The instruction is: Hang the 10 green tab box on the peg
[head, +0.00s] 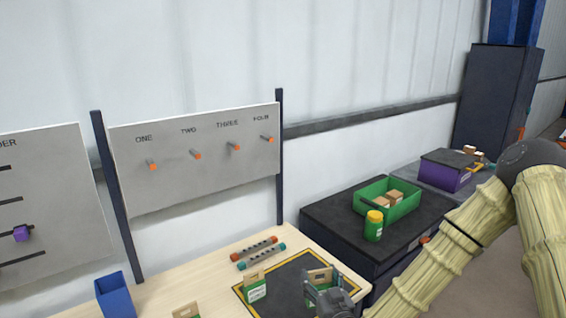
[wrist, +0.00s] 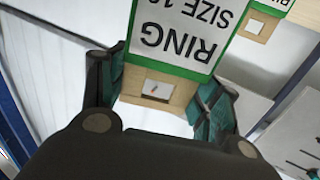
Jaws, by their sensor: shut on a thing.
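My gripper (head: 328,295) is low over the right part of the black mat. It is shut on a box with a green edge and a tan tab (head: 320,274). In the wrist view, my gripper's fingers (wrist: 160,95) are on both sides of the held box's tab, which has a rectangular hole. The held box's white label (wrist: 178,35) reads upside down "RING" and "SIZE 1", with the rest cut off. The peg board (head: 200,195) stands behind the table, with orange-tipped pegs named ONE (head: 153,166), TWO (head: 196,155), THREE (head: 235,147) and FOUR (head: 269,139). All the pegs look empty.
Another green tab box (head: 255,290) stands left on the mat; a third tab (head: 186,311) shows at the bottom edge. Red (head: 254,249) and teal (head: 261,257) bars lie behind the mat. A blue bin (head: 115,295) stands left. A green crate (head: 390,205) and jar (head: 373,226) are right.

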